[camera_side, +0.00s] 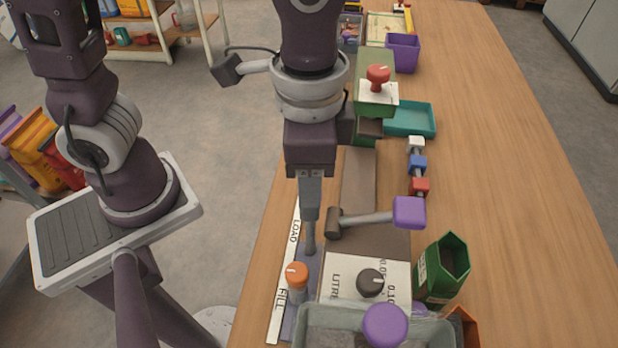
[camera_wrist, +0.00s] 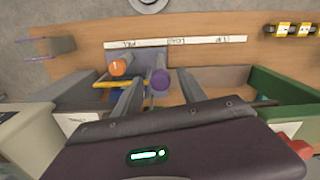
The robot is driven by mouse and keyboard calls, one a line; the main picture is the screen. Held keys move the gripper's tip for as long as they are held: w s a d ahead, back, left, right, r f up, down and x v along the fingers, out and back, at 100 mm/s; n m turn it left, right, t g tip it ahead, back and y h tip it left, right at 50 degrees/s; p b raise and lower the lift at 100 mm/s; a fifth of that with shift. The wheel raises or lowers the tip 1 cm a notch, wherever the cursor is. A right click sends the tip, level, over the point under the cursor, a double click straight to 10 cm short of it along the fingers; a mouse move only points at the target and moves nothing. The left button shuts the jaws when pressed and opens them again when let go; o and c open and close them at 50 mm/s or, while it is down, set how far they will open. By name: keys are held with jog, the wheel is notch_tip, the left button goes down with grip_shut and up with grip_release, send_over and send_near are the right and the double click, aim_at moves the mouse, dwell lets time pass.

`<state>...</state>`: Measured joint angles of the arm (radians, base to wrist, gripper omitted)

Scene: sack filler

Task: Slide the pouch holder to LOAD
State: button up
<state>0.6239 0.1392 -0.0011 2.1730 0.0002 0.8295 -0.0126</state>
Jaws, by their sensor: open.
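An orange knob (camera_side: 297,274) on a short post, apparently the pouch holder's handle, stands over a blue-grey track (camera_side: 310,285) beside the FILL end of the white LOAD/FILL strip (camera_side: 284,275). It also shows in the wrist view (camera_wrist: 118,67). My gripper (camera_side: 310,245) points down just beyond the knob, near the LOAD lettering, apart from it. In the wrist view, my open fingers (camera_wrist: 158,92) lie right of the orange knob. A purple end piece (camera_wrist: 160,80) appears between them; whether it is at their depth is unclear. The holder's body is mostly hidden.
A lever with a purple end (camera_side: 408,212) stands right of my gripper. A dark knob (camera_side: 370,282), a grey bin (camera_side: 320,325) and a purple knob (camera_side: 385,324) are in front. A green box (camera_side: 440,268) stands at right. The right side of the table is mostly clear.

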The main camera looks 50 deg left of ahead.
grip_shut()
dwell(1.4)
